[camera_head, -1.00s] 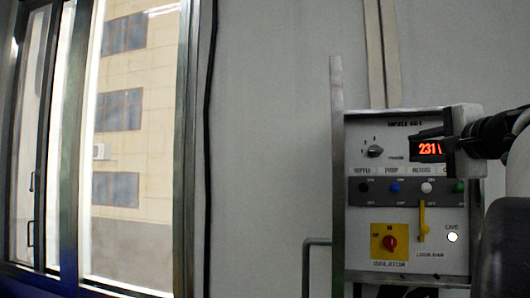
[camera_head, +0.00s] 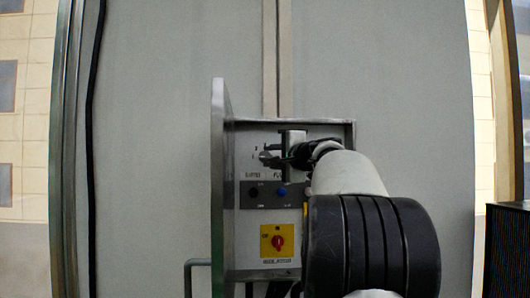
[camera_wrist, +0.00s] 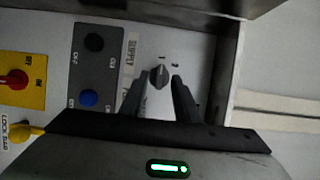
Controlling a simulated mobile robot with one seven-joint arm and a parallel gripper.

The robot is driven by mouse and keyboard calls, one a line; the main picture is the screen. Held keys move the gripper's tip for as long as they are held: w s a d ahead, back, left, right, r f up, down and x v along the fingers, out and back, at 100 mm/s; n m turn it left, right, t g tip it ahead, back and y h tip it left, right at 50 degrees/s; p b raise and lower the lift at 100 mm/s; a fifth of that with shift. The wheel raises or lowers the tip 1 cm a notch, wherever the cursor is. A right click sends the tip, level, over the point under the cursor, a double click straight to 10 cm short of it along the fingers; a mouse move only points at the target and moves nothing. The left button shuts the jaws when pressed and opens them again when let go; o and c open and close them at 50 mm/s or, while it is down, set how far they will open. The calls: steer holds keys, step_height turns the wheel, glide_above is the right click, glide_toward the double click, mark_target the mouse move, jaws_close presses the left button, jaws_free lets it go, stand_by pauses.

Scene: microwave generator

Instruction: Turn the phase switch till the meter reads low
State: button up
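The phase switch is a small dark rotary knob (camera_wrist: 159,76) on the pale panel, with printed position marks beside it. In the wrist view the two black fingertips of my gripper (camera_wrist: 159,83) stand on either side of the knob. The fingers are apart, with a visible gap to the knob on each side.
A yellow isolator plate (camera_head: 266,250) with a red knob (camera_head: 278,241) sits lower on the panel. A black button (camera_wrist: 94,42) and a blue button (camera_wrist: 88,98) are near the switch. A metal side plate (camera_head: 217,180) borders the panel's left.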

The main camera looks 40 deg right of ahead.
steer(key=shift+w, duration=0.5)
steer(key=shift+c, duration=0.2)
jaws_close()
steer(key=shift+f, duration=0.1)
steer(key=shift+f+m+t+h+b, duration=0.15)
steer(key=shift+m+t+h+b, duration=0.3)
steer(key=shift+m+b, duration=1.25)
steer(key=shift+f+m+t+h+b, duration=0.1)
steer(key=shift+m+t+h+b, duration=0.3)
steer(key=shift+m+b, duration=1.3)
steer(key=shift+f+m+t+h+b, duration=0.15)
steer(key=shift+m+t+h+b, duration=0.25)
steer(key=shift+m+b, duration=1.3)
steer(key=shift+w+b, duration=0.1)
steer(key=shift+b, duration=0.35)
